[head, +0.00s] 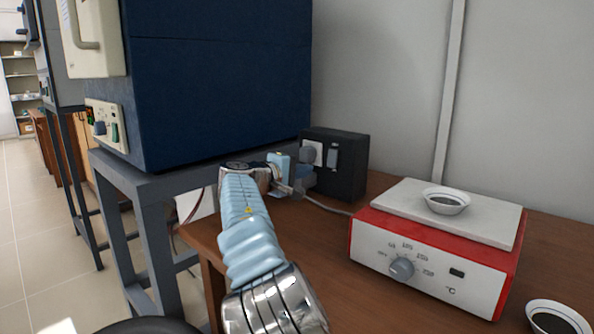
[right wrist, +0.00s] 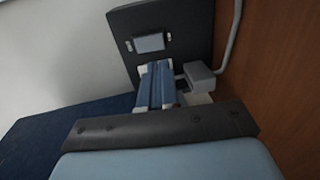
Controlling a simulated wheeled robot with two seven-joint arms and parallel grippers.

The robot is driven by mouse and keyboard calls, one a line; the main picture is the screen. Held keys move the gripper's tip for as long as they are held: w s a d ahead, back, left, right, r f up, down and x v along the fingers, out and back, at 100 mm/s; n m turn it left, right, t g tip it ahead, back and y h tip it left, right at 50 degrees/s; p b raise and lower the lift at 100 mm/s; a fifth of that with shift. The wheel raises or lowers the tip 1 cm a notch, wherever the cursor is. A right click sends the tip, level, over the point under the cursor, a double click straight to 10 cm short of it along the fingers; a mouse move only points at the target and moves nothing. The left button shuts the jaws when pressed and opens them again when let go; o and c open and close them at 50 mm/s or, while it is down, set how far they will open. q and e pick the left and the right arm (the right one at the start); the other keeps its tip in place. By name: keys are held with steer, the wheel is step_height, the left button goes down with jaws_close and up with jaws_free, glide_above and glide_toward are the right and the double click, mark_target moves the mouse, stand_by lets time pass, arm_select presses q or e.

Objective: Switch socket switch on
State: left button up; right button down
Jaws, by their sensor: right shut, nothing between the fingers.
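A black socket box (head: 350,172) stands upright on the wooden bench, beside the blue furnace. My right gripper (head: 287,174) is shut and empty in front of the box. In the right wrist view, the shut fingers (right wrist: 158,82) point at the box face (right wrist: 183,20), with the switch (right wrist: 149,43) just beyond the tips. I cannot tell whether they touch it. The plug (right wrist: 199,77) is beside the fingers. My left gripper is not in view.
A red and white hot plate (head: 435,250) with a small bowl (head: 446,201) on top stands to the right. Another bowl (head: 557,318) is at the lower right. A grey cable (head: 328,206) runs across the bench. The blue furnace (head: 215,85) stands on a metal frame at left.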

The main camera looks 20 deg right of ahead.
mark_target(331, 166)
steer(key=p+x, duration=0.1)
steer(key=x, duration=0.7)
steer(key=shift+w+d+p, duration=0.2)
steer(key=shift+d+p, duration=0.15)
steer(key=shift+f, duration=0.1)
steer(key=shift+w+d+f+b, duration=0.1)
steer(key=shift+d+b, duration=0.2)
steer(key=shift+b, duration=0.4)
steer(key=shift+h, duration=0.3)
